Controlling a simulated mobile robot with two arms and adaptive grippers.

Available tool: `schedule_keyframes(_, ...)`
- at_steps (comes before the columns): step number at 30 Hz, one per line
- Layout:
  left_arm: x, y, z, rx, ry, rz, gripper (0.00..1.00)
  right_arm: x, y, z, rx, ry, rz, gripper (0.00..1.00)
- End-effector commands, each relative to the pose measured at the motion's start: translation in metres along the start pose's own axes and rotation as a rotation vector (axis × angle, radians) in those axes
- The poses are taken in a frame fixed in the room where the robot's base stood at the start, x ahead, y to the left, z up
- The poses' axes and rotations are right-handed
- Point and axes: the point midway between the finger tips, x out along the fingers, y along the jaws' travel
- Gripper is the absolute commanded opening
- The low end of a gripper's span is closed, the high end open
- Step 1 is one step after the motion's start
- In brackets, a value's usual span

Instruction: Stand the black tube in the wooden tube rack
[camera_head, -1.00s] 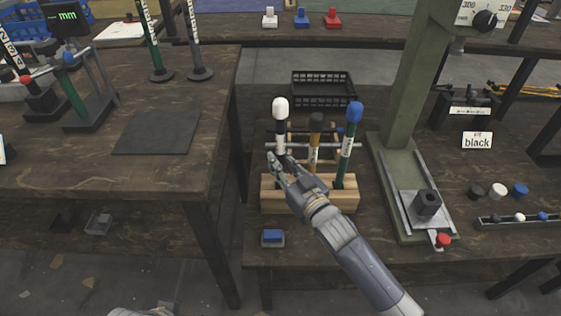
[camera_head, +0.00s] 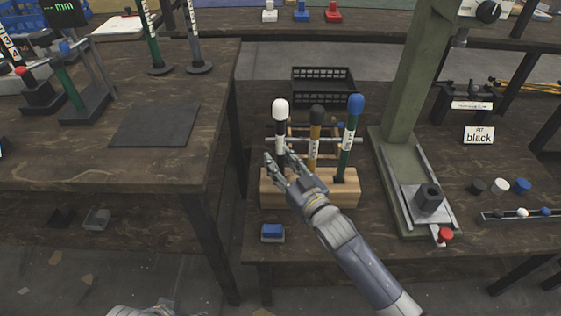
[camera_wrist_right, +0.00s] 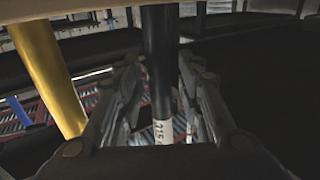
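The black tube (camera_head: 280,135) has a white cap and stands upright in the wooden tube rack (camera_head: 345,194), at its left end. My right gripper (camera_head: 277,165) is in front of the rack, at the lower part of the black tube. In the right wrist view the black tube (camera_wrist_right: 161,70) runs between the open fingers (camera_wrist_right: 160,95), with gaps beside it. The tube's foot is hidden. A grey part at the head view's bottom edge may be my left gripper (camera_head: 145,312).
A green press (camera_head: 408,90) stands right of the rack. A black crate (camera_head: 323,87) is behind it. A blue-topped block (camera_head: 272,232) lies in front. A label reading "black" (camera_head: 479,135) stands at right. A dark mat (camera_head: 155,125) lies on the left table.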

Motion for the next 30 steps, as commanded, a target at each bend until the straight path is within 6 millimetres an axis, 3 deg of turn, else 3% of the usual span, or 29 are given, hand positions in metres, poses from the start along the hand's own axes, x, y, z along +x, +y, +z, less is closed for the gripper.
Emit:
schedule_keyframes(13, 0.000, 0.001, 0.001, 0.000, -0.001, 0.001, 0.46, -0.009, 0.000, 0.002, 0.001, -0.004, 0.001, 0.40)
schedule_keyframes(30, 0.000, 0.000, 0.000, 0.000, 0.001, 0.001, 0.46, -0.107, 0.000, 0.001, 0.001, -0.003, 0.000, 0.40)
